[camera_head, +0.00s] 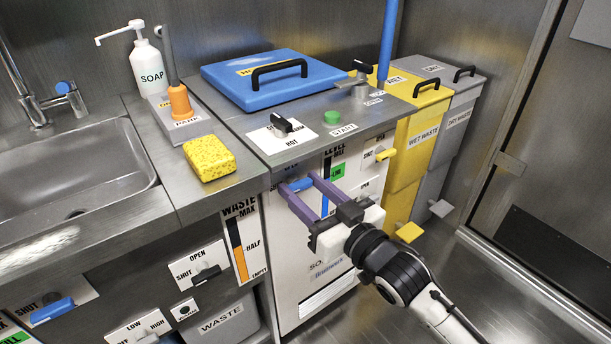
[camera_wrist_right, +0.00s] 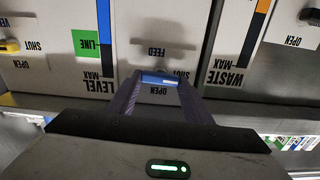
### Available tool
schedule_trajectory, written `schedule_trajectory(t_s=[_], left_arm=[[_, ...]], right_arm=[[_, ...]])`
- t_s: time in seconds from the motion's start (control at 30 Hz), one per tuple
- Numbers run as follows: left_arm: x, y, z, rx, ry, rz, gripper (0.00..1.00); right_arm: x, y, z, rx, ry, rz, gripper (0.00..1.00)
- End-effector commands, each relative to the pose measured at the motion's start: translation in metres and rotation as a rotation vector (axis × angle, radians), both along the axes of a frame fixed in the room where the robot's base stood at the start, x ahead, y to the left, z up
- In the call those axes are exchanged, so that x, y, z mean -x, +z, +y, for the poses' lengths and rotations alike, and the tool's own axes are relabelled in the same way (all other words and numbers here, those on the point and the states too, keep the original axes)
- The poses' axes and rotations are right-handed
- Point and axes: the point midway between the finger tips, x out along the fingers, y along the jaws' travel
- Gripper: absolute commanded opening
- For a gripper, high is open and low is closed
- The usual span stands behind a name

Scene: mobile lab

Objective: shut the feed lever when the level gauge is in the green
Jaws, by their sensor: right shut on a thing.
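The blue feed lever (camera_wrist_right: 160,79) sits between the fingers of my right gripper (camera_wrist_right: 163,84), which is shut on it. The FEED, SHUT and OPEN labels show around it, upside down in the wrist view. In the head view my right gripper (camera_head: 299,182) reaches to the front of the cabinet, and the blue lever (camera_head: 299,185) shows at its fingertips. I cannot tell the lever's exact angle. The level gauge (camera_wrist_right: 104,18) is beside it, with a blue column and a green LINE patch (camera_wrist_right: 86,43). The blue top appears near the patch. My left gripper is out of view.
A waste gauge (camera_head: 239,247) and a waste lever (camera_head: 205,274) are left of the cabinet. A blue-lidded tank (camera_head: 225,84) and a green START button (camera_head: 332,117) are on top. A sponge (camera_head: 209,158) lies by the sink (camera_head: 70,175). Yellow (camera_head: 408,150) and grey waste bins stand right.

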Motion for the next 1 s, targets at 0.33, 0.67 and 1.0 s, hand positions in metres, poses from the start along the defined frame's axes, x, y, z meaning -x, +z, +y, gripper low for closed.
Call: schedule_trajectory(t_s=[0.33, 0.67, 1.0], left_arm=[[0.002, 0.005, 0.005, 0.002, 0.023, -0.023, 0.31], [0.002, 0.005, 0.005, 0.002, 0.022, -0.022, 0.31], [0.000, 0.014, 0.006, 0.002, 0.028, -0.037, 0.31]], right_arm=[[0.000, 0.000, 0.000, 0.056, 0.001, -0.044, 0.23], [0.000, 0.000, 0.000, 0.054, 0.000, -0.042, 0.64], [0.016, 0.000, -0.011, 0.053, 0.000, -0.037, 0.64]])
